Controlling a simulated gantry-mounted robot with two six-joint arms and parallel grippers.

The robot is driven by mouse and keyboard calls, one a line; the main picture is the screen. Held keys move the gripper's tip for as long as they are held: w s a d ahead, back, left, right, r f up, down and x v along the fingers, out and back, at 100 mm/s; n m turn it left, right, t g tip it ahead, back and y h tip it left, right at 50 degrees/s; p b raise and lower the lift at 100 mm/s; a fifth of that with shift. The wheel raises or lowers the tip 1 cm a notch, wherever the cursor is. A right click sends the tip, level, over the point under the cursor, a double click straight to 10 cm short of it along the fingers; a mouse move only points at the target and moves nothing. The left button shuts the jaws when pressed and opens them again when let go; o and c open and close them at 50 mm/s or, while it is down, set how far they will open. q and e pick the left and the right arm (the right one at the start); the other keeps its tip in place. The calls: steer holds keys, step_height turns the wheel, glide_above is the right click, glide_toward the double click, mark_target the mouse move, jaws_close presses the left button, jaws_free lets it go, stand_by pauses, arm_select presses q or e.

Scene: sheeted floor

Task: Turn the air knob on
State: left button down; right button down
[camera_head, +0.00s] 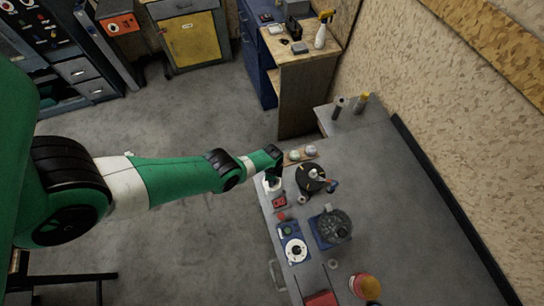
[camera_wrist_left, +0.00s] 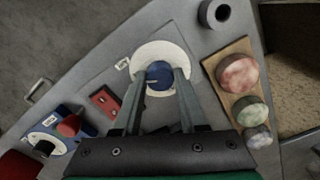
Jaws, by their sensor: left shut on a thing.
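A round blue knob (camera_wrist_left: 159,76) sits on a white round base (camera_wrist_left: 150,52) on the grey bench top, and I take it to be the air knob. The white base also shows in the head view (camera_head: 272,185), partly under my left gripper. My left gripper (camera_wrist_left: 160,82) has one finger on each side of the knob and is shut on it. In the head view my left gripper (camera_head: 272,172) reaches down at the bench's left edge, and the knob is hidden there. A small label beside the base is too small to read. My right gripper is not in view.
A red switch plate (camera_wrist_left: 104,100) lies left of the knob, and a blue device with a red knob (camera_wrist_left: 69,126) is farther left. A wooden board (camera_wrist_left: 222,80) with three round pieces stands right. A black disc (camera_head: 310,177) and dark round device (camera_head: 332,227) are nearby.

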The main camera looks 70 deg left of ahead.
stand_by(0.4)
arm_select(q)
steer(key=shift+c, duration=2.2)
jaws_free()
